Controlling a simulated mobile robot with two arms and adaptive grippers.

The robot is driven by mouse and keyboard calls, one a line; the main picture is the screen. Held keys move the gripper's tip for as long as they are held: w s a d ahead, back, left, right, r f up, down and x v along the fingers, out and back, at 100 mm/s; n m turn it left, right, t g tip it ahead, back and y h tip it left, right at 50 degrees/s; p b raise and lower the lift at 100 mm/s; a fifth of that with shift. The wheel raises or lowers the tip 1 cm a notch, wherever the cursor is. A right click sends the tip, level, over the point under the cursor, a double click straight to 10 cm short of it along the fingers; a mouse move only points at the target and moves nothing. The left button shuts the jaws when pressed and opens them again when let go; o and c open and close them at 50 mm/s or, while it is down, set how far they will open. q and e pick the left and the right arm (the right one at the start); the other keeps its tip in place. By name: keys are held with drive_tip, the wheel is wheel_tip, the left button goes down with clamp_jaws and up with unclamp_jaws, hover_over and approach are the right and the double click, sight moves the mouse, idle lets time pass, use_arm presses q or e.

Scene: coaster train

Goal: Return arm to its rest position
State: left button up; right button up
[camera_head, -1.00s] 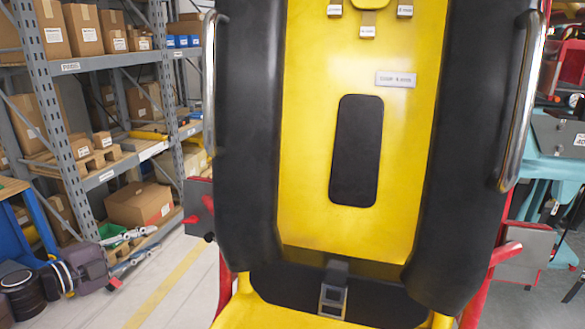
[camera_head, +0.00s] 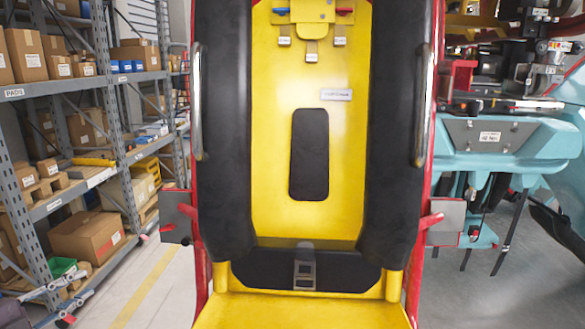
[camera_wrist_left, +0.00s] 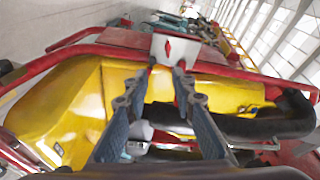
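The wrist view shows my left gripper (camera_wrist_left: 166,68) with its two dark grey fingers apart and nothing between the tips. In the head view, only a dark part of my left arm and gripper (camera_head: 62,321) shows at the lower left corner, mostly cut off. It is left of the yellow coaster seat (camera_head: 345,190) and apart from it. The seat also fills much of the wrist view (camera_wrist_left: 60,110), beyond the fingers. My right gripper is in neither view.
Black restraints (camera_head: 225,130) with metal handles (camera_head: 197,100) flank the seat. A shelf rack (camera_head: 110,90) with boxes (camera_head: 88,236) stands at left. Teal machinery (camera_head: 520,140) is at right. Floor with a yellow line (camera_head: 145,285) is clear between rack and seat.

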use_arm(q)
drive_tip(key=s+d+f+n+g+y, duration=0.1)
drive_tip(key=s+d+f+n+y, duration=0.2)
drive_tip(key=f, duration=0.4)
drive_tip(key=s+d+f+n+g+y, duration=0.2)
drive_tip(key=s+f+n, duration=0.25)
drive_tip(key=f, duration=0.25)
drive_tip(key=s+d+f+n+g+y, duration=0.1)
drive_tip(key=s+d+f+n+y, duration=0.15)
drive_tip(key=s+f+n, duration=0.35)
drive_tip(key=s+d+f+n+g+h, duration=0.1)
drive_tip(key=s+d+f+g, duration=0.25)
drive_tip(key=s+d, duration=0.55)
drive_tip(key=s+d+f+n+g+h, duration=0.2)
drive_tip(key=s+d+g, duration=0.2)
drive_tip(key=s+d, duration=0.5)
wheel_tip(320, 180, down, 30)
drive_tip(key=d+g+b, duration=0.2)
drive_tip(key=b, duration=0.1)
drive_tip(key=s+a+f+b, duration=0.2)
drive_tip(key=s+a+f, duration=0.1)
drive_tip(key=s+f, duration=1.4)
drive_tip(key=shift+s+a+f+g+y, duration=0.2)
drive_tip(key=shift+s+f+g+y, duration=0.15)
drive_tip(key=shift+s+g, duration=0.1)
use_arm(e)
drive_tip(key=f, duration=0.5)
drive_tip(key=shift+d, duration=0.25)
